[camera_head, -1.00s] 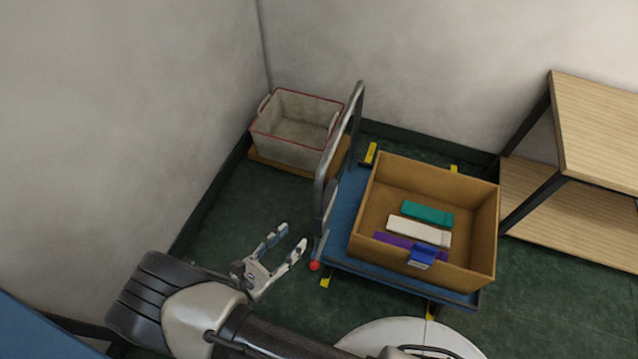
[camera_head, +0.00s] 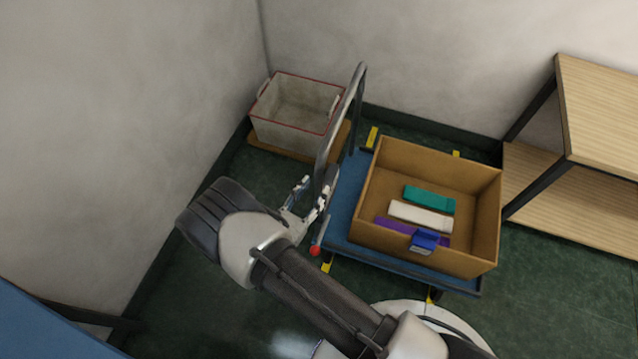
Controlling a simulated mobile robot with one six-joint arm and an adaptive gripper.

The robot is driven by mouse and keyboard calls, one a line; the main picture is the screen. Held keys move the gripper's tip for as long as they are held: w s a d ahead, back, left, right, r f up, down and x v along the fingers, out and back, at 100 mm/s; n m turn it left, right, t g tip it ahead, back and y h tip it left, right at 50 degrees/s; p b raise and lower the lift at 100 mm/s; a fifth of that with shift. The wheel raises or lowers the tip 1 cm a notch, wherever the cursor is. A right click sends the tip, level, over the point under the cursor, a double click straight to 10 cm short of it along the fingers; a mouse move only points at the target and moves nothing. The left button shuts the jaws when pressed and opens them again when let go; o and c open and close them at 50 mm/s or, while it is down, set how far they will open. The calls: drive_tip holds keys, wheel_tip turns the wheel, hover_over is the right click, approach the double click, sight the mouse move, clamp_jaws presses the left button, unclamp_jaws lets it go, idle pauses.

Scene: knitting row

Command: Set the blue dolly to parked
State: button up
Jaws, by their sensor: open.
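The blue dolly (camera_head: 345,205) stands on the dark green floor with its grey push handle (camera_head: 329,150) upright at its left end. A red ball-shaped knob (camera_head: 315,250) sits at the dolly's lower left corner. An open cardboard box (camera_head: 385,240) rests on the deck and holds a teal, a white, a purple and a blue item. My gripper (camera_head: 312,195) is open, with its fingers at the left side of the handle's lower part, above the red knob. I cannot tell whether the fingers touch the handle. My wrist hides part of the floor there.
A pale bin with a red rim (camera_head: 290,120) stands on a wooden base in the back corner, close behind the handle. A wooden shelf (camera_head: 600,110) stands at the right. Yellow floor marks (camera_head: 372,137) show around the dolly. Walls close the left and back.

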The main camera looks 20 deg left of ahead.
sight(316, 187)
drive_tip(key=shift+x, duration=1.7)
drive_tip(key=shift+c, duration=0.6)
clamp_jaws()
